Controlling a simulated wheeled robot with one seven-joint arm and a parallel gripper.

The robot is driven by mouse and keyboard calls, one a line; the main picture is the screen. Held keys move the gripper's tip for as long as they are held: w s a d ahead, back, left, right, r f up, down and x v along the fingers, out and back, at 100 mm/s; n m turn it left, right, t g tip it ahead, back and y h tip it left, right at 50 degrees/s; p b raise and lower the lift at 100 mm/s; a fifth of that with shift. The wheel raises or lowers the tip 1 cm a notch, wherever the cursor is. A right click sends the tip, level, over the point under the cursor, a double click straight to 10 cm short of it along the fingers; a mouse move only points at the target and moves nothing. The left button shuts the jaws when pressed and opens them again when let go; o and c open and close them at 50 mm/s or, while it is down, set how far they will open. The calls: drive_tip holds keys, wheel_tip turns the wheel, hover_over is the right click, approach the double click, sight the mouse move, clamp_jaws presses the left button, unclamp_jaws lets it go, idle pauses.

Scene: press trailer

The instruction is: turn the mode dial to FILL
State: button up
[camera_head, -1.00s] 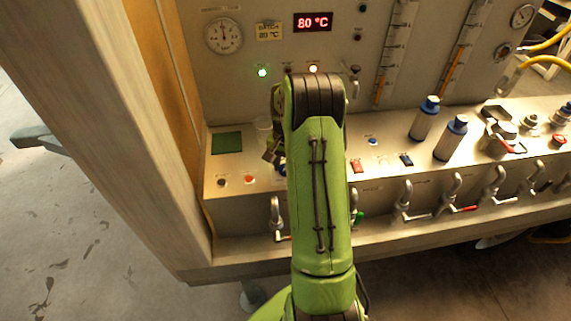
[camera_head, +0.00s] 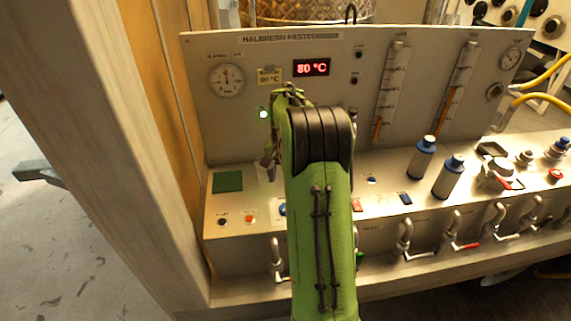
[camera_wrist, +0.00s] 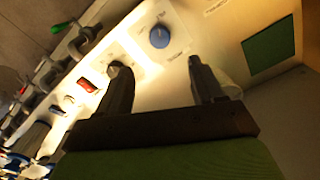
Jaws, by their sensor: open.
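The likely mode dial is a round blue knob (camera_wrist: 160,36) on a white labelled plate in the wrist view. It lies ahead of my fingertips, roughly between them in the picture and apart from them. Its label is too blurred to read. In the head view only a blue edge (camera_head: 283,209) of it seems to show beside my arm. My gripper (camera_wrist: 158,68) is open and empty, its two dark fingers spread. In the head view the gripper (camera_head: 268,164) is mostly hidden behind my green arm, above the left part of the console.
A red rocker switch (camera_wrist: 87,86) and a green square (camera_wrist: 270,48) flank the knob. Two blue-capped cylinders (camera_head: 422,158) (camera_head: 449,176) stand on the console to the right. Lever valves (camera_head: 405,240) line its front. A gauge panel (camera_head: 300,75) rises behind. A wooden post (camera_head: 100,130) stands left.

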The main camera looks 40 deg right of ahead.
wheel_tip(320, 180, up, 4)
drive_tip(key=shift+r, duration=0.15)
idle(0.3)
drive_tip(key=s+a+r+n+t+h, duration=0.1)
drive_tip(key=s+a+r+n, duration=0.2)
drive_tip(key=a+r, duration=0.35)
drive_tip(key=s+a+r+n+t, duration=0.1)
drive_tip(key=s+a+r+n, duration=0.2)
drive_tip(key=a, duration=0.6)
drive_tip(key=s+a+f+n+t, duration=0.1)
drive_tip(key=s+a+n, duration=0.2)
drive_tip(key=s+a, duration=0.2)
drive_tip(key=s+a+f+n+t+y, duration=0.1)
drive_tip(key=s+a+n+t, duration=0.1)
drive_tip(key=s+a, duration=0.3)
drive_tip(key=s+n, duration=0.1)
drive_tip(key=s, duration=0.3)
drive_tip(key=shift+a+f+t, duration=0.25)
drive_tip(key=shift+a+t, duration=0.05)
drive_tip(key=shift+a, duration=0.1)
